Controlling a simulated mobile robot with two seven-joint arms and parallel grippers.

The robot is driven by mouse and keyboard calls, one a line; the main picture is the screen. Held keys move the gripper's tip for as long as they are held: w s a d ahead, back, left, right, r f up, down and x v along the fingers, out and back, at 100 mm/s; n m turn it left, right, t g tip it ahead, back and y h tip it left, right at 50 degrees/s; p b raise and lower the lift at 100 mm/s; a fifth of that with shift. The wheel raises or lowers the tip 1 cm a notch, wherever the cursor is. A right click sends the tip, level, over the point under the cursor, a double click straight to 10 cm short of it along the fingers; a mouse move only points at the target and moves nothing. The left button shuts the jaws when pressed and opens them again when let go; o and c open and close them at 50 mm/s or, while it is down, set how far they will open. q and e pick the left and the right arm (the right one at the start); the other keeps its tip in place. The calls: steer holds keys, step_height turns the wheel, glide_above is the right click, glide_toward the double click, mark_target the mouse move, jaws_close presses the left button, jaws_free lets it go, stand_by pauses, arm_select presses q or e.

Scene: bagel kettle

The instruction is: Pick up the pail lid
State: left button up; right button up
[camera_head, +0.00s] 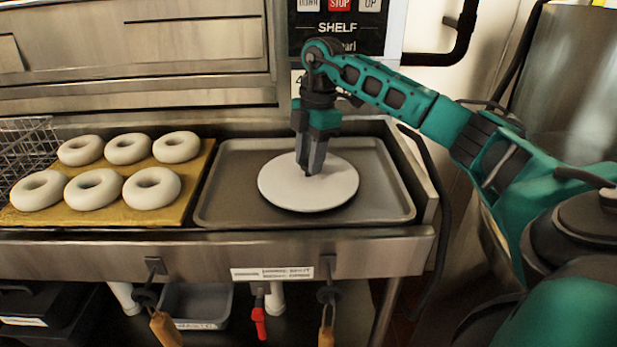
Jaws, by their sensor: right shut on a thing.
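The pail lid (283,185) is a flat, pale round disc on the right half of the counter. It lies on or just above a grey metal tray (220,205); I cannot tell if there is a gap under it. My right gripper (310,171) points straight down at the lid's middle, with its fingers close together and shut on the lid's centre. The fingertips hide the part they grip. My left gripper is not in view.
Several pale dough rings (94,189) lie on a yellow board (100,217) left of the tray. A wire basket (25,150) stands at the far left. A raised metal panel (150,60) stands behind. A red-handled valve (259,320) hangs below the counter's front edge.

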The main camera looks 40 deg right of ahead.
jaws_close()
steer(key=shift+r, duration=0.15)
